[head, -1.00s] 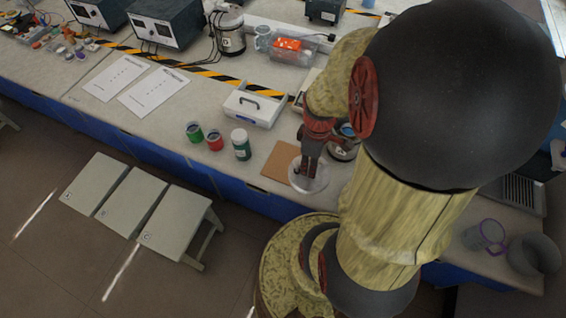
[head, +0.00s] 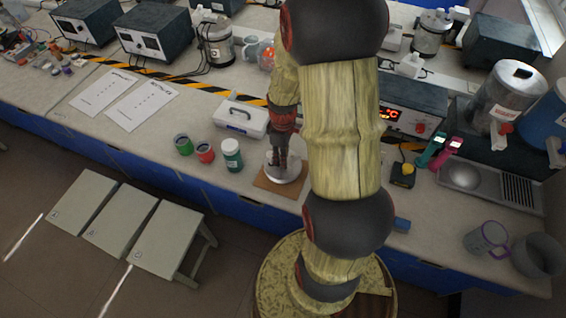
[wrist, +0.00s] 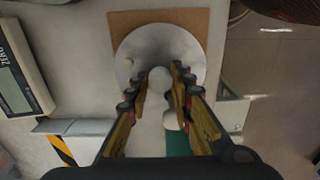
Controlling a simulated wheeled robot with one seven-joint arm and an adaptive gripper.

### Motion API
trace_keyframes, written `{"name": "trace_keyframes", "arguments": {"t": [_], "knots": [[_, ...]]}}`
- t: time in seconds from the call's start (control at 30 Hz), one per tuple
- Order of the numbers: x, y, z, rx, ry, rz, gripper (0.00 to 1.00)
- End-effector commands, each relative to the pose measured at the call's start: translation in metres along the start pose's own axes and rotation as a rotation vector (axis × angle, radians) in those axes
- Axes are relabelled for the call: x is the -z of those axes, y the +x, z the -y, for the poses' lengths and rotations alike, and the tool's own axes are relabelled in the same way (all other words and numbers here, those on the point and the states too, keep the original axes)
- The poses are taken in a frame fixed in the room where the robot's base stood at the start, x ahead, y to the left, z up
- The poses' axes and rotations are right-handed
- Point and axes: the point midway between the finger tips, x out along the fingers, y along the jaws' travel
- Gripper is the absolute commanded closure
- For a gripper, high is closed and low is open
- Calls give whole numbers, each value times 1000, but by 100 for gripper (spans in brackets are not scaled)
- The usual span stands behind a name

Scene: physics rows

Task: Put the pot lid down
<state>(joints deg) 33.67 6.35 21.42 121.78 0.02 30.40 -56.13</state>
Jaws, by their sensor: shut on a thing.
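The pot lid (head: 286,169) is a round, pale grey disc, seen over a square brown mat (head: 268,187) on the bench. In the wrist view the lid (wrist: 139,42) covers most of the mat (wrist: 121,19), whose edges show around it. My gripper (head: 278,163) points down and is shut on the lid's knob at the middle of the disc. Its two fingers (wrist: 160,82) show on either side of the knob in the wrist view. The lid looks about level; I cannot tell whether it touches the mat. No pot is clearly visible; my arm hides part of the bench.
A teal jar (head: 232,156), a red can (head: 205,152) and a green can (head: 183,145) stand left of the mat. A white case (head: 241,118) lies behind them. A scale (wrist: 22,72) shows in the wrist view. The bench's front edge is close to the mat.

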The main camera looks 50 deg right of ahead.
Motion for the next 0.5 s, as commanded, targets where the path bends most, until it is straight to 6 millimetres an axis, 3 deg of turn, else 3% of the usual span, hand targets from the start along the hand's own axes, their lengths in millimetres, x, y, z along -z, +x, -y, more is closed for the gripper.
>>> {"name": "trace_keyframes", "arguments": {"t": [0.2, 0.5], "knots": [[-1, 30, 1, 2, 0, 1, 100], [-1, 30, 0, 1, 0, 1, 100]]}}
